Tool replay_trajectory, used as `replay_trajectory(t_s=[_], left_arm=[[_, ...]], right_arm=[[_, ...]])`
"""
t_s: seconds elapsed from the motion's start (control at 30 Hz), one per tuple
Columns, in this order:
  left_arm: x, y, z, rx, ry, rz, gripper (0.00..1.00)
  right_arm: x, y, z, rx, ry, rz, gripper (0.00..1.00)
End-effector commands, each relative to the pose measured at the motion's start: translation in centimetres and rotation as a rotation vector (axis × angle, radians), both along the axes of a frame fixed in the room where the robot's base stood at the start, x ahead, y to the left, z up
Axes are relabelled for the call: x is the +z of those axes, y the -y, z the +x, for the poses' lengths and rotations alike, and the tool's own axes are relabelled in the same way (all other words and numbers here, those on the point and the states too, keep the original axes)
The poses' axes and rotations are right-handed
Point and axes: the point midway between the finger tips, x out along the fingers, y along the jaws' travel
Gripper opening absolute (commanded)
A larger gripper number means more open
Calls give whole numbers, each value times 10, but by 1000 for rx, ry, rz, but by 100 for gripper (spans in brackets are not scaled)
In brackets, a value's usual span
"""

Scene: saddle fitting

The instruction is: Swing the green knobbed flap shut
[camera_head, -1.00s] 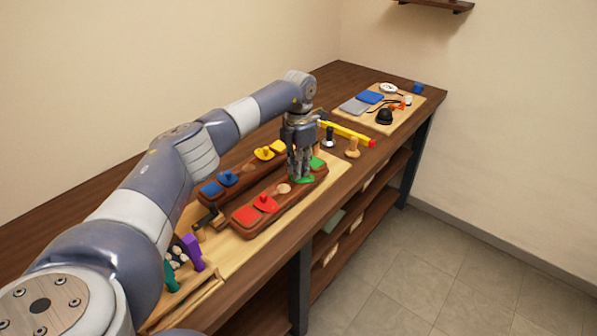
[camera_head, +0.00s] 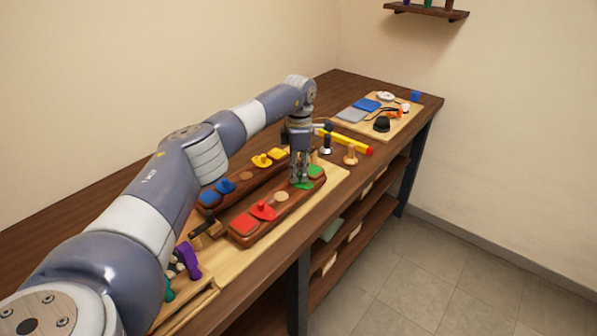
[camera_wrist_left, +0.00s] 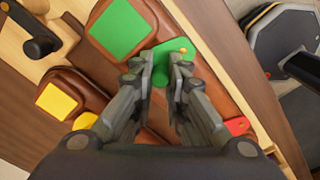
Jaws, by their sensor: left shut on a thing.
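The green flap (camera_head: 303,186) is on the near dark-red block, beside a green square (camera_head: 316,171). In the left wrist view, the flap (camera_wrist_left: 181,46) is swung off to the right of the green square (camera_wrist_left: 118,28), which is uncovered. My left gripper (camera_head: 299,181) points down over the flap. In the left wrist view, its fingers (camera_wrist_left: 161,70) are closed around the green knob, which is mostly hidden between them.
A red flap (camera_head: 263,210) and red square (camera_head: 243,224) share the near block. The back block has blue and yellow flaps (camera_head: 262,160). A black-handled part (camera_head: 207,224) stands left of the near block. A yellow bar (camera_head: 348,139) lies beyond the gripper.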

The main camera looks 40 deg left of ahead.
Motion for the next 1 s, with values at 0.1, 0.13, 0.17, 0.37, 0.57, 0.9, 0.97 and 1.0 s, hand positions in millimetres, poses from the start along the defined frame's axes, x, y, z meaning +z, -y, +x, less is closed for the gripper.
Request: replay_trajectory(t_s=[0.1, 0.13, 0.17, 0.37, 0.57, 0.9, 0.97, 1.0], left_arm=[[2, 0, 2, -2, 6, 1, 0], [2, 0, 2, -2, 6, 1, 0], [2, 0, 2, -2, 6, 0, 0], [2, 0, 2, -1, 6, 0, 29], [1, 0, 1, 0, 4, 0, 36], [19, 0, 1, 0, 5, 0, 36], [31, 0, 2, 0, 7, 1, 36], [39, 0, 2, 0, 7, 1, 36]], right_arm=[[0, 0, 0, 0, 0, 0, 35], [0, 0, 0, 0, 0, 0, 35], [0, 0, 0, 0, 0, 0, 35], [0, 0, 0, 0, 0, 0, 35], [0, 1, 0, 0, 0, -1, 35], [0, 3, 0, 2, 0, -4, 35], [0, 3, 0, 1, 0, -3, 35], [0, 3, 0, 1, 0, -3, 35]])
